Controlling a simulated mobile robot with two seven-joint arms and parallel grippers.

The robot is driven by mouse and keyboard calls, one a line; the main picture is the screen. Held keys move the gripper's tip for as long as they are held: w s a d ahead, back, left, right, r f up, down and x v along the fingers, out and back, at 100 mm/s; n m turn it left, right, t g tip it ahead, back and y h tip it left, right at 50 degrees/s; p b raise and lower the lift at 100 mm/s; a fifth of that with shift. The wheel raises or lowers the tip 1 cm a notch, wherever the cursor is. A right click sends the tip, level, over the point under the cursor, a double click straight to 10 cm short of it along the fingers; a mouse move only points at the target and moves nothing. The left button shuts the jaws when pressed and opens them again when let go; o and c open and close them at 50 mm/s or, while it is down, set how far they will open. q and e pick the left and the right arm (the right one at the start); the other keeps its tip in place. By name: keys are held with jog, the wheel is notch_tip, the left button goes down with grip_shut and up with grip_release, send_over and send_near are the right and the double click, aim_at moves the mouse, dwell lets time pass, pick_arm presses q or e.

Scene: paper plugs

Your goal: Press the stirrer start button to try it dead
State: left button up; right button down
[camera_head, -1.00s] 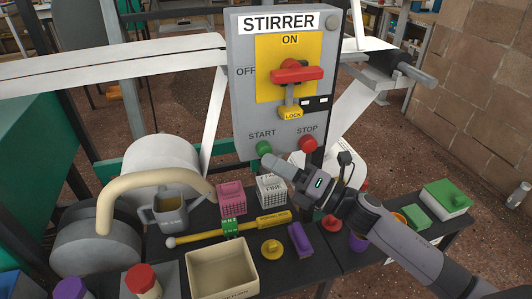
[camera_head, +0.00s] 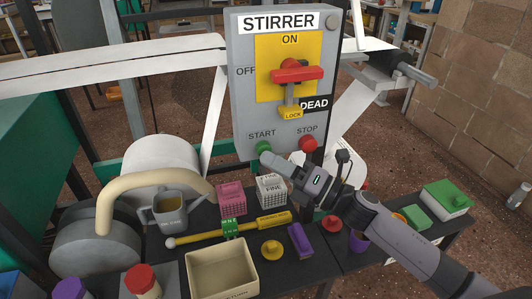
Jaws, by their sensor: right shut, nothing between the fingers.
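The grey STIRRER box (camera_head: 240,90) stands upright at the back centre. Its green START button (camera_head: 264,147) is low on the left and its red STOP button (camera_head: 308,143) low on the right. My right gripper (camera_head: 268,159) is shut and empty, its tip just below the START button in the picture; I cannot tell whether they touch. The red switch handle (camera_head: 298,74) lies level, in line with OFF. A yellow LOCK piece (camera_head: 291,113) hangs below it. A black label reads DEAD (camera_head: 314,103). My left gripper is out of view.
Below the box, a dark table holds a pink basket (camera_head: 231,198), a white basket (camera_head: 271,188), a grey jug (camera_head: 170,210), a yellow-handled tool (camera_head: 273,222) and a cream tray (camera_head: 221,251). White diagonal bars (camera_head: 215,115) flank the box.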

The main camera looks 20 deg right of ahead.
dwell(0.4)
jog(key=shift+s, duration=0.85)
jog(key=shift+s+d+p, duration=0.15)
jog(key=shift+s+p, duration=0.45)
jog(key=shift+s, duration=1.9)
